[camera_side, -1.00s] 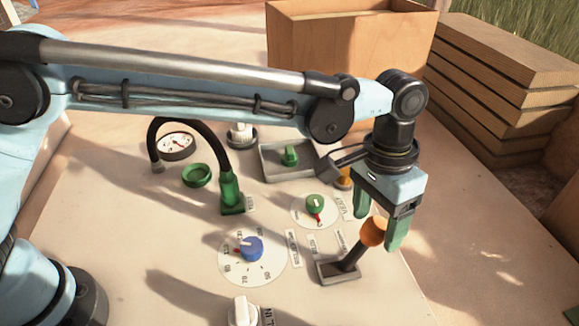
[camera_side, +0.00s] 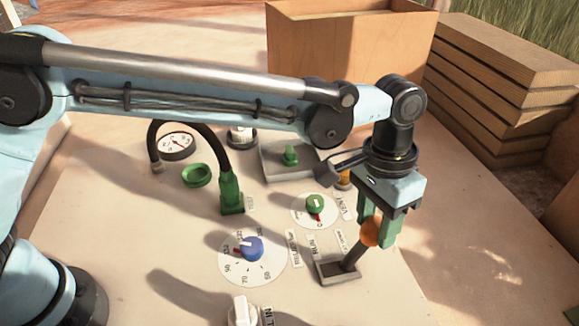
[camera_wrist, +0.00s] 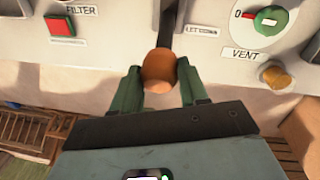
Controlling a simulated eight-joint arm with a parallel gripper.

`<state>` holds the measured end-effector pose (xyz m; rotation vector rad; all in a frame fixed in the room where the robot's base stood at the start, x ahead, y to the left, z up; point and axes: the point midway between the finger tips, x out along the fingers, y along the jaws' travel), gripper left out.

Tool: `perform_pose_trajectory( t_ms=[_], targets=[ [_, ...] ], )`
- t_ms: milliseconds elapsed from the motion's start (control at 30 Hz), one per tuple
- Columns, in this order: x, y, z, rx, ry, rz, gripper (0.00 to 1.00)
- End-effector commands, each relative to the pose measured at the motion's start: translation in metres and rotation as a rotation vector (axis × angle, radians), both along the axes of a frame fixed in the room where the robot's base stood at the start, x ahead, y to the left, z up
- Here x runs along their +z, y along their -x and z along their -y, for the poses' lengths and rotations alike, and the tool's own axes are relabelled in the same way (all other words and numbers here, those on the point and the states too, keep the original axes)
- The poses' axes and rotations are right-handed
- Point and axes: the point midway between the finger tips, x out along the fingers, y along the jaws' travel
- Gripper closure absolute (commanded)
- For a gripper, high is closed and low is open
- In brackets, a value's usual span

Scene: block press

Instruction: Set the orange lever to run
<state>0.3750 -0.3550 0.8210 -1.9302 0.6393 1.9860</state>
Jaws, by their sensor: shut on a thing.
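The orange lever has a round orange knob (camera_side: 371,232) on a dark stick that rises from a grey slotted base (camera_side: 338,272) on the panel. In the side view the stick leans to the right, toward the panel's right edge. My gripper (camera_side: 377,236) is shut on the orange knob, with one green finger on each side of it. The wrist view also shows the knob (camera_wrist: 159,70) between both green fingertips, with the dark stick running up beyond it. The small labels beside the base are too small to read surely in the side view.
A green knob on the vent dial (camera_side: 315,204) and a blue knob on a larger dial (camera_side: 252,248) are left of the lever. A green hose fitting (camera_side: 231,193) stands farther left. An open wooden box (camera_side: 350,45) and stacked boards (camera_side: 500,75) are behind.

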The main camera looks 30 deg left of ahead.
Motion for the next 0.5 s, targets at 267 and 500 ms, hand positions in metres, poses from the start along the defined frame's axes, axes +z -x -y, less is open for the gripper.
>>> perform_pose_trajectory(
  t_ms=[267,500],
  targets=[
    [0.003,0.005,-0.006,0.002,0.03,0.032,1.0],
    [0.007,0.017,-0.018,0.003,0.11,0.112,1.0]
  ],
)
